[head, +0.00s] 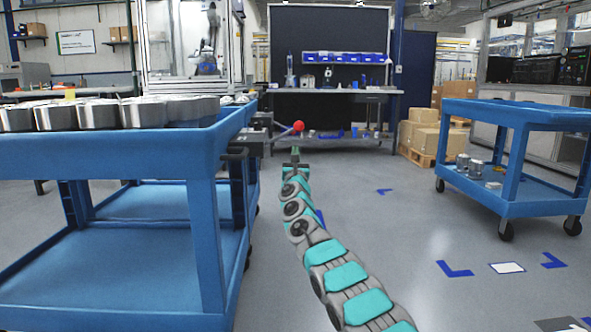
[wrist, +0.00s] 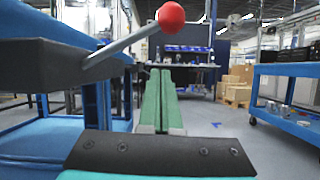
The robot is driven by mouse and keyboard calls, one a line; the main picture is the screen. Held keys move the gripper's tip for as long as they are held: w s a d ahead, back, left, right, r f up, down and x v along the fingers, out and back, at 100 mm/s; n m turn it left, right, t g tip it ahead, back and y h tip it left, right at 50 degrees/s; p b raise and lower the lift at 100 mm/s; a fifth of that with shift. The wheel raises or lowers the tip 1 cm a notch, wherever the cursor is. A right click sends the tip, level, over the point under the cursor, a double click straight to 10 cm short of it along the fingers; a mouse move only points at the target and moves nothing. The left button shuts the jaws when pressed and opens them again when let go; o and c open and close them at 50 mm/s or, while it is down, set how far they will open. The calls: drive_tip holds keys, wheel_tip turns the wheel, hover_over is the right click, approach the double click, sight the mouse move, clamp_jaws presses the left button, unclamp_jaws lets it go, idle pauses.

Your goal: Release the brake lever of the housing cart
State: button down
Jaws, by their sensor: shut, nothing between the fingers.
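The housing cart (head: 210,160) is blue and stands at the left, with several machined metal housings (head: 98,115) on its top tray. The brake lever (wrist: 120,47) is a grey rod rising to the right from a dark block (wrist: 40,65) on the cart's side. It ends in a red ball knob (wrist: 171,16), which also shows in the head view (head: 298,126). My gripper (head: 295,151) is below the knob in the picture, beside the cart. In the wrist view its green fingers (wrist: 160,75) are together and empty, below the rod and knob; no contact shows.
A second blue cart (head: 520,112) stands at the right with a few metal parts on its lower shelf. Cardboard boxes (head: 422,135) on a pallet and a workbench (head: 340,93) stand at the back. The floor (head: 385,235) between the carts is clear, with blue markings.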

drive_tip(key=v, duration=0.8)
idle(0.7)
drive_tip(key=shift+a, duration=0.1)
idle(0.3)
